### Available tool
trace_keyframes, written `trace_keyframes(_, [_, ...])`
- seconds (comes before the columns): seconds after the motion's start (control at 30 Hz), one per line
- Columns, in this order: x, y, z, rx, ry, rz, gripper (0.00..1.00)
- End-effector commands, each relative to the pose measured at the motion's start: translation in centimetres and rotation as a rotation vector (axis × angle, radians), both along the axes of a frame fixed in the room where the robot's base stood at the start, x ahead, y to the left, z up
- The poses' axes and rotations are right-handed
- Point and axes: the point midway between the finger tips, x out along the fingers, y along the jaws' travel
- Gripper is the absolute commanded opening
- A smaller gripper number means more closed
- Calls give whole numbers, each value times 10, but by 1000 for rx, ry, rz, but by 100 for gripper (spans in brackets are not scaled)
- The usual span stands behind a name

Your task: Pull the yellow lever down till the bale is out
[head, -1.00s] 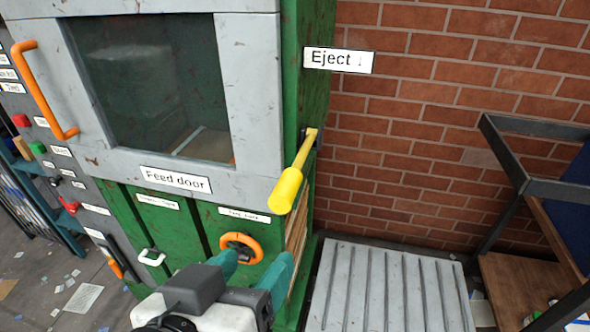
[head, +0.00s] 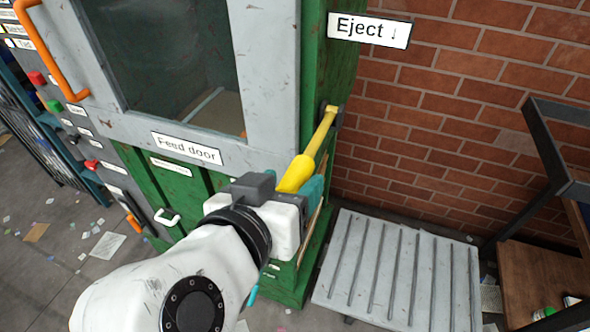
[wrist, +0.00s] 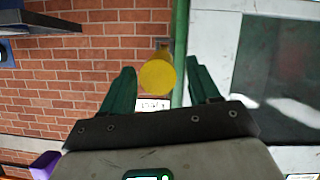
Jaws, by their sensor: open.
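The yellow lever (head: 318,145) sticks out from the right side of the green baling machine (head: 322,60), slanting down toward me to a thick round grip. In the wrist view the grip's round end (wrist: 158,75) shows between the two teal fingers. My gripper (head: 300,190) is at the lever's grip, with the fingers open on either side of it; I see gaps on both sides in the wrist view. Whether the grip lies fully inside the jaws is hard to tell. I cannot make out a bale; the machine's lower right side is partly hidden by my gripper.
An "Eject ↓" sign (head: 368,30) is above the lever. The feed door (head: 225,150) looks closed. A ribbed grey platform (head: 395,270) lies empty right of the machine. A dark metal frame (head: 545,150) stands at the right, before the brick wall (head: 440,100).

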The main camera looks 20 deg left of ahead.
Motion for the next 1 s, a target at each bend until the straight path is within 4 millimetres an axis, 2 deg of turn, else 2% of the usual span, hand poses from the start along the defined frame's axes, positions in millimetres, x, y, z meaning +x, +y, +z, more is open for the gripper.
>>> trace_keyframes(0.2, [20,-2,-7,-1,0,-1,61])
trace_keyframes(0.57, [24,-2,-10,0,-1,1,61])
trace_keyframes(1.0, [24,-2,-10,0,-1,1,19])
